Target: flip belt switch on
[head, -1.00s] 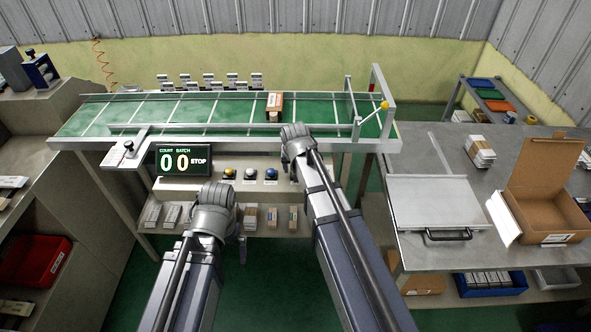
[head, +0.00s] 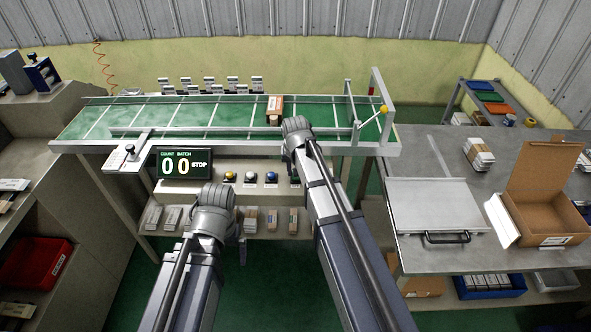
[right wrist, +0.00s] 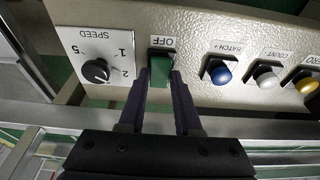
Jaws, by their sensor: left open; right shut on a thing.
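The belt switch is a green rocker (right wrist: 160,68) on the beige control panel, under an OFF label in the right wrist view. My right gripper (right wrist: 161,82) has its two dark fingers at either side of the rocker, shut on it. In the head view the right wrist (head: 297,132) is over the front edge of the green conveyor belt (head: 185,117), and its own arm hides the switch. The counter display (head: 184,162) reads 00 and STOP. My left gripper (head: 214,200) is open in front of the bench; its fingertips are largely hidden.
Beside the switch are a black speed knob (right wrist: 96,71) and blue (right wrist: 220,73), white (right wrist: 266,78) and yellow (right wrist: 306,85) buttons. A brown package (head: 275,110) lies on the belt. An open carton (head: 545,190) stands on the right table.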

